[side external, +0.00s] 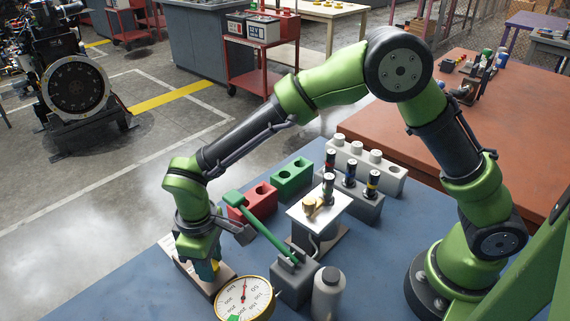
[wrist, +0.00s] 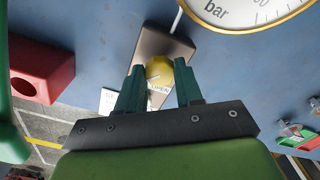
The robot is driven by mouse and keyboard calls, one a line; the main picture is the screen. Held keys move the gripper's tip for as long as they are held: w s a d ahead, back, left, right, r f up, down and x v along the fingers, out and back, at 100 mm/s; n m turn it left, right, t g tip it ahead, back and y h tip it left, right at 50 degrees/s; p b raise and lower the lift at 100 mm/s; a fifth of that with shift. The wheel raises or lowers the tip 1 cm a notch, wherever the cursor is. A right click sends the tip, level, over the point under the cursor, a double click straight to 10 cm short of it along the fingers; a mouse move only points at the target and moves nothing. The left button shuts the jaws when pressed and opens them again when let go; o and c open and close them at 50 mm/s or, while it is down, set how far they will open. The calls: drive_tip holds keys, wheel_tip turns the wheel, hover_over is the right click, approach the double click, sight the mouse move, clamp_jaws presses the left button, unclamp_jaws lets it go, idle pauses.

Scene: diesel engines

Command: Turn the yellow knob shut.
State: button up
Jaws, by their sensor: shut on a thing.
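The yellow knob (wrist: 158,70) sits on a brown-grey plate (wrist: 166,42) in the wrist view, between the two teal fingers of my gripper (wrist: 159,77). My gripper is shut on the knob, one finger on each side. Part of a white label with lettering that seems to read "OPEN" shows just below the knob. In the side view my gripper (side external: 209,269) points down at the plate (side external: 220,284) near the blue table's front, and the fingers mostly hide the knob.
A gold-rimmed pressure gauge (side external: 243,299) stands close to the plate. A grey block with a green-handled lever (side external: 262,228), a grey bottle (side external: 327,293), a red block (side external: 252,201) and a green block (side external: 291,179) are nearby. Blue table (side external: 130,294) is clear at the left.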

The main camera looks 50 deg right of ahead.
idle(0.3)
drive_tip(key=o, duration=1)
drive_tip(key=shift+o, duration=0.2)
wheel_tip(320, 180, up, 17)
